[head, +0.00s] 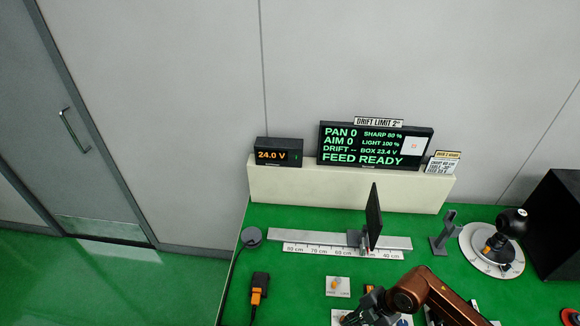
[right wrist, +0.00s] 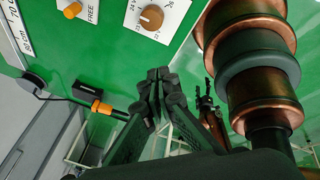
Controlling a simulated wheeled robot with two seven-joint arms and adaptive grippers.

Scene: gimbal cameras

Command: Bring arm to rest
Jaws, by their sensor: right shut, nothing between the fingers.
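My right arm, copper and black, comes in at the bottom right of the head view. Its gripper (head: 360,312) is over the green bench near the front, partly cut off by the frame. In the right wrist view the fingers of my right gripper (right wrist: 156,78) are together and hold nothing. A small dark gripper with a copper link, apparently my left (right wrist: 206,100), shows beyond it; its fingers are too small to read. My left arm does not show in the head view.
On the green bench (head: 300,218) are a rail (head: 290,242) with an upright dark panel (head: 374,216), an orange-knob plate (head: 337,286), an orange-black device (head: 258,288), a round dial base (head: 480,255) and a black box (head: 556,222). A display (head: 375,146) reads FEED READY.

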